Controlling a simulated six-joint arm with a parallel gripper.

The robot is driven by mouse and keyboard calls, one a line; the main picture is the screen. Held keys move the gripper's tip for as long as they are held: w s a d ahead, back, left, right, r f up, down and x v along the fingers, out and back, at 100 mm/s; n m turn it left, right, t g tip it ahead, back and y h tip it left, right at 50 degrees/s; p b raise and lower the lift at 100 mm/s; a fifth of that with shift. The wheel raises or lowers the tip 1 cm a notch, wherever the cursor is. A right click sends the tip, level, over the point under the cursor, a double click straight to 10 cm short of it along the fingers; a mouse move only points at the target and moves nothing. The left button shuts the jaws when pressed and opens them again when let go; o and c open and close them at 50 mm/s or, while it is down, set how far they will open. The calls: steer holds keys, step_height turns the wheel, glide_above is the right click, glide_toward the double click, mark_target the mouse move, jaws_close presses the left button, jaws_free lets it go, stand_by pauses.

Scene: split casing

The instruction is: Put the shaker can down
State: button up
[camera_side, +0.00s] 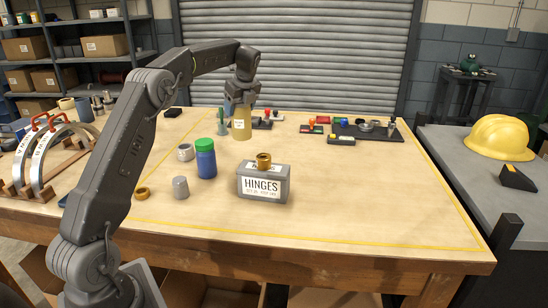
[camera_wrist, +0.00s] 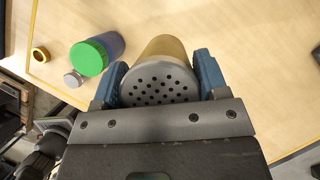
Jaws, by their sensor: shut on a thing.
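The shaker can (camera_side: 241,127) is a tan-yellow cylinder with a pale label, upright at the far middle of the table. My gripper (camera_side: 241,106) comes down over its top and is shut on it. In the wrist view the can's grey lid with many holes (camera_wrist: 158,86) faces the camera. The two blue fingers of my gripper (camera_wrist: 158,78) press on its left and right sides. I cannot tell whether the can's base touches the table (camera_side: 340,185).
A blue jar with a green lid (camera_side: 205,160), a grey cup (camera_side: 185,152), a small grey canister (camera_side: 180,187) and a brass ring (camera_side: 142,193) stand nearer. A HINGES box (camera_side: 264,184) is at the front. A dark tray (camera_side: 375,133) lies right.

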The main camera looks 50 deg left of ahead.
step_height(320, 180, up, 5)
steer(key=shift+r, duration=0.1)
steer(key=w+d+m+t, duration=0.25)
steer(key=d+m, duration=0.25)
steer(key=d, duration=2.9)
step_height(320, 180, down, 15)
steer(key=shift+w+g, duration=0.3)
steer(key=shift+g, duration=0.05)
steer(key=shift+f, duration=0.25)
steer(key=o, duration=1.1)
steer(key=shift+f, duration=0.1)
